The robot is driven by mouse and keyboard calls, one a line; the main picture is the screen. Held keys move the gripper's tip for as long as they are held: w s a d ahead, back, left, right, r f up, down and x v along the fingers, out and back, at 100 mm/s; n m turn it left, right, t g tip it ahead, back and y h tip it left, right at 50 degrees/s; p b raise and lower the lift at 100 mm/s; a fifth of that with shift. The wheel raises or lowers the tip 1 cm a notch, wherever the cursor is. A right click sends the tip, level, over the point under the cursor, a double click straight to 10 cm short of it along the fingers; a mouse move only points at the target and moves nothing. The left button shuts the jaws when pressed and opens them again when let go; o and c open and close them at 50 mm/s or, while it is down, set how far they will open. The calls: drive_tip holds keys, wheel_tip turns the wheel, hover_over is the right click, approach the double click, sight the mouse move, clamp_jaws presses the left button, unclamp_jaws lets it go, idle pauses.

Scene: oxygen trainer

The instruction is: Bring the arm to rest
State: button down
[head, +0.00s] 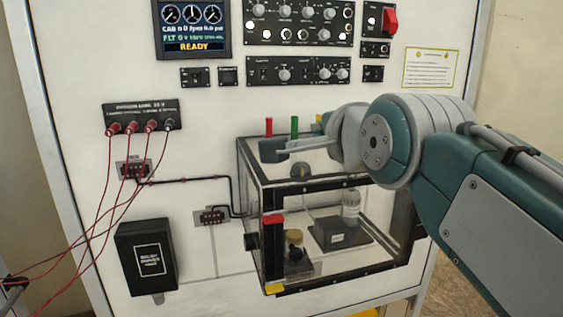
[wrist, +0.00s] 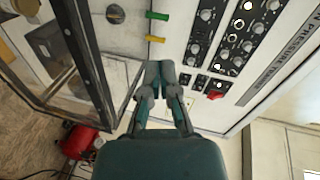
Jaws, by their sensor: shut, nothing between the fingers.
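My gripper (wrist: 160,68) is shut and empty in the wrist view, its two fingers together in front of the panel. In the head view my gripper (head: 272,150) shows small and partly hidden at the end of my teal and grey arm, which reaches in from the right. It appears over the top of the clear chamber (head: 345,187). I cannot tell the gap between them. The arm hides part of the panel and the chamber's right side.
The white panel (head: 200,120) carries a display (head: 193,28), knob rows and a red switch (head: 390,19). Red leads (head: 90,220) hang at the left above a black box (head: 146,257). A bottle (head: 350,207) stands inside the chamber. A red tank (wrist: 82,142) lies low in the wrist view.

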drive_tip(key=s+d+f+n+g+h, duration=0.1)
drive_tip(key=s+d+f+n+g, duration=0.2)
drive_tip(key=f, duration=0.7)
drive_tip(key=s+d+f+n+g+h, duration=0.1)
drive_tip(key=s+d+f+n+g, duration=0.2)
drive_tip(key=s+f+n, duration=0.2)
drive_tip(key=s+d+f+n+g+h, duration=0.1)
drive_tip(key=s+d+f+n+g, duration=0.2)
drive_tip(key=f, duration=1.4)
drive_tip(key=s+n, duration=0.2)
drive_tip(key=s, duration=0.3)
drive_tip(key=shift+s+d+g+h, duration=0.2)
drive_tip(key=shift+d+g+h, duration=0.1)
drive_tip(key=shift+h, duration=0.1)
